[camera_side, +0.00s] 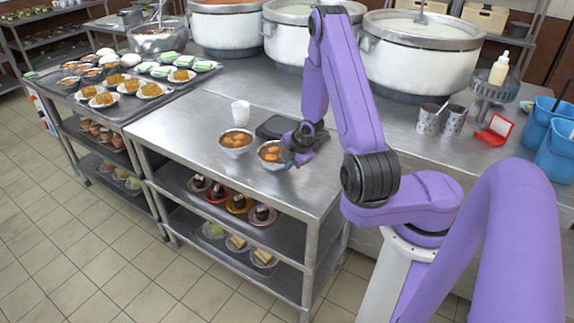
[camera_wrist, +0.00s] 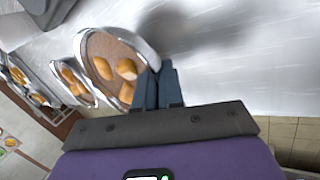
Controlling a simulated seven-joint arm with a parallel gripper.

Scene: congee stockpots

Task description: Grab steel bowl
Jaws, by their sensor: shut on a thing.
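Two steel bowls with brown broth and round orange-brown pieces are near the front edge of the steel counter. The right steel bowl (camera_side: 268,162) is at my gripper (camera_side: 286,154). In the wrist view my gripper's fingers (camera_wrist: 158,78) are shut on the rim of this steel bowl (camera_wrist: 92,44), which looks upright. I cannot tell whether it is clear of the counter. The left steel bowl (camera_side: 236,151) stands close beside it, and it also shows in the wrist view (camera_wrist: 73,83). My fingertips are partly hidden in the side view.
A white cup (camera_side: 240,112) stands behind the bowls, and a dark flat device (camera_side: 275,127) lies behind my gripper. Large stockpots (camera_side: 413,66) line the back. Trays of food (camera_side: 124,84) are at the left. The counter (camera_side: 185,125) is bare left of the bowls.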

